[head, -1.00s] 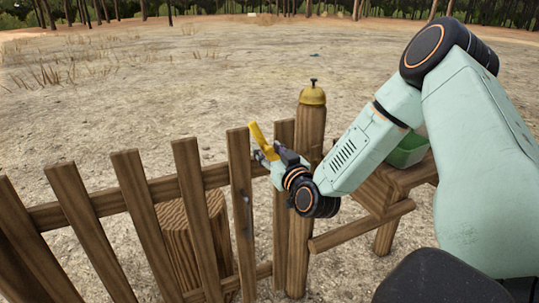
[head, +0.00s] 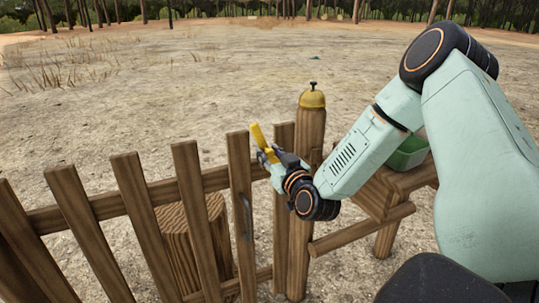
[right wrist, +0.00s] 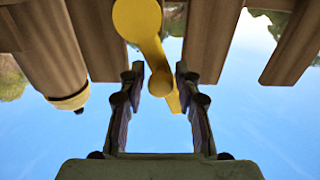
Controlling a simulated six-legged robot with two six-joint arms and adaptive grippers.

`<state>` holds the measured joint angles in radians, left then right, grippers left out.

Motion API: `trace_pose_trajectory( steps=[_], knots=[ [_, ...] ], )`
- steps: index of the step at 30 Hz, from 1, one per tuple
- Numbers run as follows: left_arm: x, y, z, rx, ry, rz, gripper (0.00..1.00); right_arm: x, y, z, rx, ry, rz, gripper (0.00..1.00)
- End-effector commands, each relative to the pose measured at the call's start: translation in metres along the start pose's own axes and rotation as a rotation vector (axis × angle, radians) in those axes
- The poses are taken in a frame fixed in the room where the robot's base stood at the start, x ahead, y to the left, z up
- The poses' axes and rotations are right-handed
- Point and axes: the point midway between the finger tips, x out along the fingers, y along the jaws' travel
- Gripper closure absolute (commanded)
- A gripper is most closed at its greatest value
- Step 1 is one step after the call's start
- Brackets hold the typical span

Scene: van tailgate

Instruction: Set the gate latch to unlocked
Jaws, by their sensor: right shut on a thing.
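The yellow gate latch (head: 258,136) is a lever near the top of the gate's end slats, beside the gate post. It leans with its upper end to the left in the head view. In the right wrist view the latch (right wrist: 139,18) shows a round hub and an arm that runs between the fingers. My right gripper (head: 270,158) is at the latch, shut on its arm. The fingers (right wrist: 159,78) stand on either side of the arm in the right wrist view. My left gripper is not in view.
The wooden gate (head: 188,195) fills the left, with a stump (head: 178,250) behind it. The post (head: 306,200) carries a yellow bell-like cap (head: 312,97). A green container (head: 408,153) sits on a wooden bench (head: 398,183) at right. Open ground lies beyond.

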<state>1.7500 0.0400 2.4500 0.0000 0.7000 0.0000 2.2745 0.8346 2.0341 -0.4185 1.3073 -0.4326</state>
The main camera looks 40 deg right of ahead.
Motion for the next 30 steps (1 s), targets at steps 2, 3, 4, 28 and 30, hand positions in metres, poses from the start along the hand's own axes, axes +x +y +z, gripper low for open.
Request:
trace_pose_trajectory(
  steps=[2, 3, 4, 28, 30],
  knots=[
    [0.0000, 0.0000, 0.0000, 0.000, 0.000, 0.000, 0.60, -0.0010, -0.0034, 0.0012, 0.002, -0.005, -0.011, 1.00],
    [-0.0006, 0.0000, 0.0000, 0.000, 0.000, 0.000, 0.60, -0.0011, -0.0033, 0.0011, 0.006, -0.006, -0.011, 1.00],
    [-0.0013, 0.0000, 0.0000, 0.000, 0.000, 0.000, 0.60, -0.0012, -0.0031, 0.0008, 0.011, -0.006, -0.012, 1.00],
    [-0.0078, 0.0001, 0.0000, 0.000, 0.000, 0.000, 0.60, -0.0008, 0.0020, -0.0010, 0.089, -0.004, -0.009, 0.54],
    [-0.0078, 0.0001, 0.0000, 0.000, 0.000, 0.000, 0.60, -0.0008, 0.0023, -0.0011, 0.089, -0.004, -0.008, 0.54]
  ],
)
